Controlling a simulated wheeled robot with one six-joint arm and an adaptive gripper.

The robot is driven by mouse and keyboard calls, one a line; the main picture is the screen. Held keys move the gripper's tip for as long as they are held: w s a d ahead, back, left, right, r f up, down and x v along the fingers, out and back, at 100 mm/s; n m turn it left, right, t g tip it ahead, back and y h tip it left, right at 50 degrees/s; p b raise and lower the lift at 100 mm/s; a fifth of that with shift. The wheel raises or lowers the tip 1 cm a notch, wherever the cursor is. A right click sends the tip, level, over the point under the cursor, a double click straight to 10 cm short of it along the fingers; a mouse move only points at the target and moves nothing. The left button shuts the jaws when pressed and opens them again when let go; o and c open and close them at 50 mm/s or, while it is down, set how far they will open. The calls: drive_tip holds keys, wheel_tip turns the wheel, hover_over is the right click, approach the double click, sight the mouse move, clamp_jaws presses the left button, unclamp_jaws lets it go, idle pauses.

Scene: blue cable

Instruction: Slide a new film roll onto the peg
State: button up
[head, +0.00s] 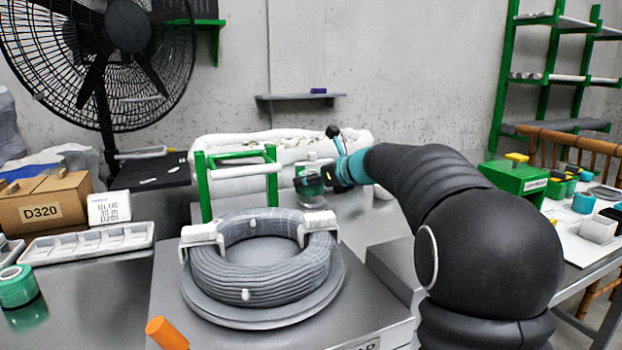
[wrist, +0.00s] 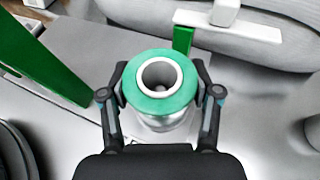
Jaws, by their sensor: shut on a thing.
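My gripper (head: 330,176) is shut on a film roll (head: 308,186), right of the green stand at the table's back. In the wrist view, the fingers of my gripper (wrist: 162,88) press the roll's green outer face (wrist: 134,99) from both sides. Its white core opening faces the camera, and a small grey spot shows inside. A pale cylindrical shape shows just below the roll. The green stand (head: 204,188) carries a white horizontal bar (head: 245,171), apart from the roll. I cannot tell for sure which part is the peg. Another green roll (head: 17,287) stands at the far left.
A large grey cable coil (head: 265,272) sits on a round plate in front of the stand. A fan (head: 105,60), a box marked D320 (head: 45,208) and a white tray (head: 88,243) are at left. A wrapped white bundle (head: 345,148) lies behind the roll.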

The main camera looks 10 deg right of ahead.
drive_tip(key=shift+f+b, duration=0.3)
drive_tip(key=shift+f, duration=0.25)
drive_tip(key=o, duration=1)
drive_tip(key=o, duration=0.5)
drive_tip(key=shift+o, duration=0.2)
drive_tip(key=shift+r+p, duration=3.5)
drive_tip(key=shift+p, duration=0.05)
